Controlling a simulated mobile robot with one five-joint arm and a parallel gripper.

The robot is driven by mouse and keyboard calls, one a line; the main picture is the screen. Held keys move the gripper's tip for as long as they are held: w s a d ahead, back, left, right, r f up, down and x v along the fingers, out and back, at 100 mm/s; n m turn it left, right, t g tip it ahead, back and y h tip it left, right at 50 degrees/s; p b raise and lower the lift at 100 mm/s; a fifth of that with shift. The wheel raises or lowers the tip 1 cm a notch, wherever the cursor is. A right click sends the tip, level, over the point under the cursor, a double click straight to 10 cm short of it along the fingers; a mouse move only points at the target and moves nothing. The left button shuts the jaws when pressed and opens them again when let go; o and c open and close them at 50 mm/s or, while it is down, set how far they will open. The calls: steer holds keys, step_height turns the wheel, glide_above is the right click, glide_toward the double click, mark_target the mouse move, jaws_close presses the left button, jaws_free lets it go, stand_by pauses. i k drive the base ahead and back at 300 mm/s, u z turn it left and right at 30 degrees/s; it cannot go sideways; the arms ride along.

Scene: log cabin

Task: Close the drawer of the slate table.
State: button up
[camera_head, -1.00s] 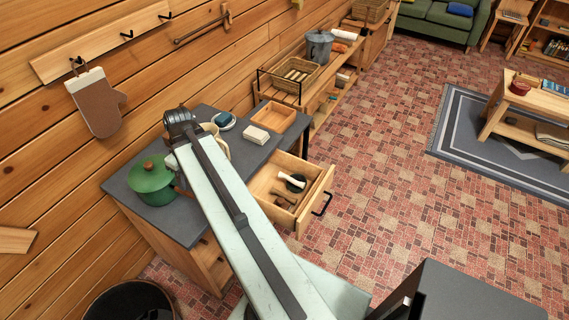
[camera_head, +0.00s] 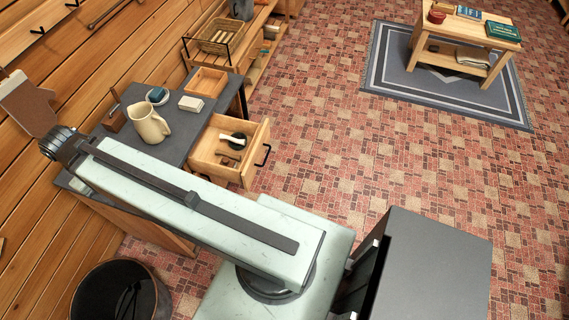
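The slate table (camera_head: 185,125) has a dark grey top and a wooden body, and stands against the log wall at left. Its wooden drawer (camera_head: 262,133) is pulled out on the right side, with a black handle (camera_head: 264,155) on its front. Inside lie a dark item with a pale handle (camera_head: 233,139) and a brown wooden item. My pale arm crosses over the table's near part, left of and below the drawer, and hides some of the tabletop. The arm's dark far joint is near the wall. My gripper's fingers do not show.
A cream jug (camera_head: 149,123), a wooden tray (camera_head: 207,80) and a white block (camera_head: 191,103) stand on the table. A black bin (camera_head: 118,292) is at lower left. Open tiled floor (camera_head: 330,130) lies right of the drawer. A low table (camera_head: 470,40) stands on a rug.

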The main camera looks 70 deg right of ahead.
mark_target(221, 145)
steer(key=z, duration=0.2)
steer(key=k, duration=0.95)
steer(key=z, duration=0.9)
steer(key=i, duration=0.75)
steer(key=z, duration=0.45)
steer(key=i, duration=0.8)
steer(key=u, duration=0.3)
